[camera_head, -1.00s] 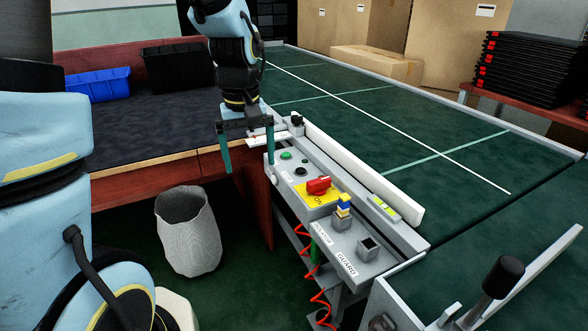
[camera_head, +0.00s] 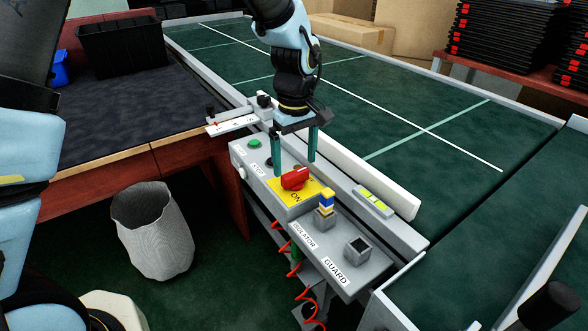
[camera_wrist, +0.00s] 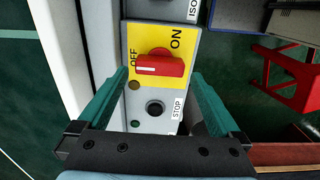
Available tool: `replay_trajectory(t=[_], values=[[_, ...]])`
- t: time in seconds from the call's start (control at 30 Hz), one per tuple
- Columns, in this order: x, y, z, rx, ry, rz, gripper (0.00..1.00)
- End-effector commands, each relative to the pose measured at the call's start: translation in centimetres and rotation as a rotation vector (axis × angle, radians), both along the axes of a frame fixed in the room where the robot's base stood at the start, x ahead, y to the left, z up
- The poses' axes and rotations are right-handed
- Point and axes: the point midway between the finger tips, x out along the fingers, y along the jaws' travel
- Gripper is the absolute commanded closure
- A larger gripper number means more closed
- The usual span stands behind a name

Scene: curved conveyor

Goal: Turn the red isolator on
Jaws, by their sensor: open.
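The red isolator (camera_head: 294,178) is a rotary knob on a yellow plate (camera_head: 315,187) on the grey control box. In the wrist view the red knob (camera_wrist: 160,66) lies crosswise, its white mark at the left end by the OFF label; ON is printed on the right. My gripper (camera_head: 294,166) is open and points down over the box, just behind the knob in the head view. In the wrist view my gripper's fingers (camera_wrist: 161,74) stand apart to the left and right of the knob, with no visible contact. Their exact height above the plate cannot be told.
A green button (camera_head: 254,143) and a dark STOP button (camera_wrist: 155,109) sit on the same box. A white rail (camera_head: 372,181) runs behind the box.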

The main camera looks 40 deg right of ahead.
Motion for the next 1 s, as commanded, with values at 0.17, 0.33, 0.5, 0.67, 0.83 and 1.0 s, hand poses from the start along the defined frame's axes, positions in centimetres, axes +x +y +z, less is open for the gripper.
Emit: replay_trajectory(t=[0.17,0.33,0.5,0.67,0.83,1.0], values=[[0.0,0.0,-2.5,0.002,0.001,0.0,0.0],[0.0,0.0,-3.6,0.0,0.0,0.0,0.0],[0.0,0.0,-3.8,-0.001,0.0,0.0,0.0],[0.0,0.0,-3.7,-0.001,0.0,0.0,0.05],[0.0,0.0,-3.7,-0.001,0.0,0.0,0.24],[0.0,0.0,-3.7,-0.001,0.0,0.0,0.43]])
